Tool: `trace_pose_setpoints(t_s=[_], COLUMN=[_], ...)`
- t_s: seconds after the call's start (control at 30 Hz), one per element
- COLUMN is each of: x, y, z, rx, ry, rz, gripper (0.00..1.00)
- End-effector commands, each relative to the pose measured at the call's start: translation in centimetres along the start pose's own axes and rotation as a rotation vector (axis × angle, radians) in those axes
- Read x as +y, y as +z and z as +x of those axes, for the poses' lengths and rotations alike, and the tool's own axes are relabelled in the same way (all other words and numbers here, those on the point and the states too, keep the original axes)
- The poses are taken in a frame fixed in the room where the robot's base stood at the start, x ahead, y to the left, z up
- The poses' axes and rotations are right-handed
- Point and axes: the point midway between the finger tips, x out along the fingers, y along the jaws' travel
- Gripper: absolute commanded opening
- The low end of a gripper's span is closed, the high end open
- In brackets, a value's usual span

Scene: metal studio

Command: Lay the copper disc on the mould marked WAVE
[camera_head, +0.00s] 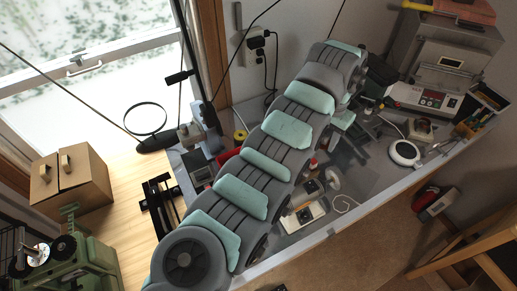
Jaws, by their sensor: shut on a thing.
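My arm crosses the middle of the view and bends down at its far end, above the grey workbench (385,160). My gripper cannot be made out; it seems hidden behind my own arm. I cannot make out the copper disc. I cannot identify the mould marked WAVE, and no such lettering is readable.
Beside my arm lie a white plate with dark parts (304,216) and a pale round piece (333,178). A white round device (404,153) and a machine with a display (430,98) stand right. A cardboard box (70,181) and a green machine (68,262) stand left.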

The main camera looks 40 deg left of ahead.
Motion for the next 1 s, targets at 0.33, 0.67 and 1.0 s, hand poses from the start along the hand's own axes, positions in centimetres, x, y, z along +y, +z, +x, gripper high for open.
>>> trace_pose_setpoints(t_s=[0.33, 0.67, 1.0], x=[-17.8, -29.2, -31.9], y=[9.6, 21.3, 25.6], z=[6.4, 11.4, 13.1], rx=[0.003, -0.01, -0.019], ry=[-0.002, -0.011, -0.013], rz=[-0.032, -0.051, -0.051], gripper=[0.04, 0.04, 0.04])
